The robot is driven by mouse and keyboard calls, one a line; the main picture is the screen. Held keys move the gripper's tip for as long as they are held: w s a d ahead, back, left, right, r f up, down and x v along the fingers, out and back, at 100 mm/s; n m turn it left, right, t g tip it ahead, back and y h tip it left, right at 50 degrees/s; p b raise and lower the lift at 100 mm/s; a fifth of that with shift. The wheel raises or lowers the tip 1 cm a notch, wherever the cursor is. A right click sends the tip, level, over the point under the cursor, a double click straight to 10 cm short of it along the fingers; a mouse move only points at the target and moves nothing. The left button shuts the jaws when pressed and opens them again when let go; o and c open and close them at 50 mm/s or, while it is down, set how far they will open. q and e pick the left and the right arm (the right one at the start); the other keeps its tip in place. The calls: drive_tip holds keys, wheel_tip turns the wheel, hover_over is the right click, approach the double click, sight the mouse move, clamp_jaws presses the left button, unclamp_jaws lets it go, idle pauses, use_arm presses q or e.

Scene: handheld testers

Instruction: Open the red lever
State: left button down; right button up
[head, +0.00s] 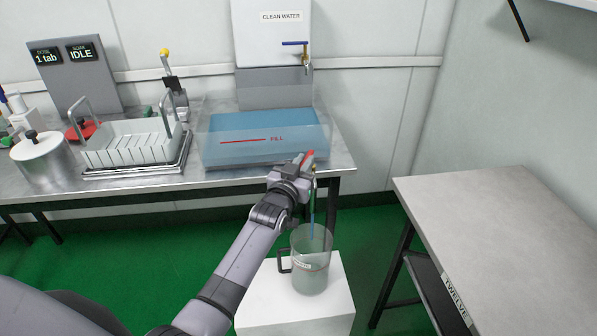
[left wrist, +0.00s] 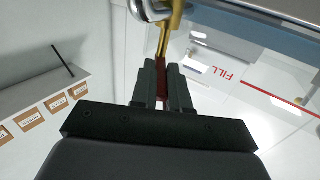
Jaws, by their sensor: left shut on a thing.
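The red lever (head: 308,157) sits on a small brass tap at the front right corner of the clear tank (head: 215,150). My left gripper (head: 304,170) is at this lever, and the arm hides part of the tap. In the left wrist view the fingers (left wrist: 164,72) are shut on the red lever (left wrist: 162,82), with the brass stem (left wrist: 168,38) just beyond. A thin blue stream (head: 312,205) shows below the tap, above a clear jug (head: 311,265) on a white stand (head: 332,311). My right gripper is not in view.
A dispenser labelled CLEAN WATER (head: 275,50) with a blue-handled tap (head: 295,43) stands behind the tank. A white rack (head: 130,150) and a lidded pot (head: 40,165) are to the left. A bare grey table (head: 500,210) stands at the right, with green floor between.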

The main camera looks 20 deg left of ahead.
use_arm(q)
drive_tip(key=shift+d+y, duration=0.1)
drive_tip(key=shift+y, duration=0.2)
idle(0.4)
drive_tip(key=c, duration=1.1)
unclamp_jaws()
drive_tip(key=shift+s, duration=0.1)
